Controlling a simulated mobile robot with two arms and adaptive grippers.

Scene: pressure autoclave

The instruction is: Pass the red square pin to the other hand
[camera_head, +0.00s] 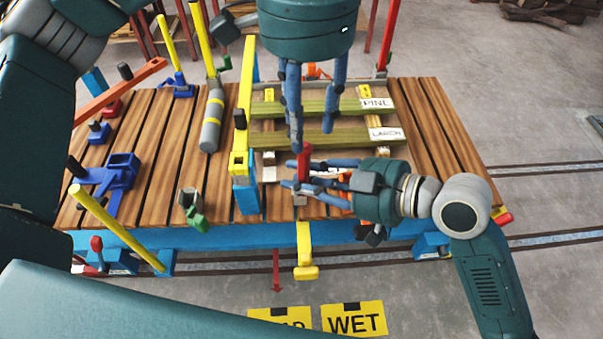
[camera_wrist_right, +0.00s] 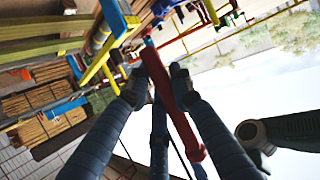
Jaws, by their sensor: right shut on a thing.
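The red square pin (camera_head: 304,161) is upright in the head view, held above the slatted table. My right gripper (camera_head: 302,177) comes from the right and is shut on the pin, with the pin's upper part standing above its fingers. In the right wrist view the red pin (camera_wrist_right: 178,112) runs slantwise between the fingers of my right gripper (camera_wrist_right: 152,92). My left gripper (camera_head: 314,118) hangs from above with its fingers pointing down and spread apart. It is empty. One of its fingertips is close to the pin's top; I cannot tell whether they touch.
The slatted table (camera_head: 450,150) lies below. Wooden boards labelled PINE (camera_head: 345,105) and LARCH (camera_head: 345,137) lie on it. A yellow upright post (camera_head: 242,115) stands left of the grippers. A grey cylinder (camera_head: 212,117) and a blue clamp (camera_head: 121,175) are farther left. The table's right end is clear.

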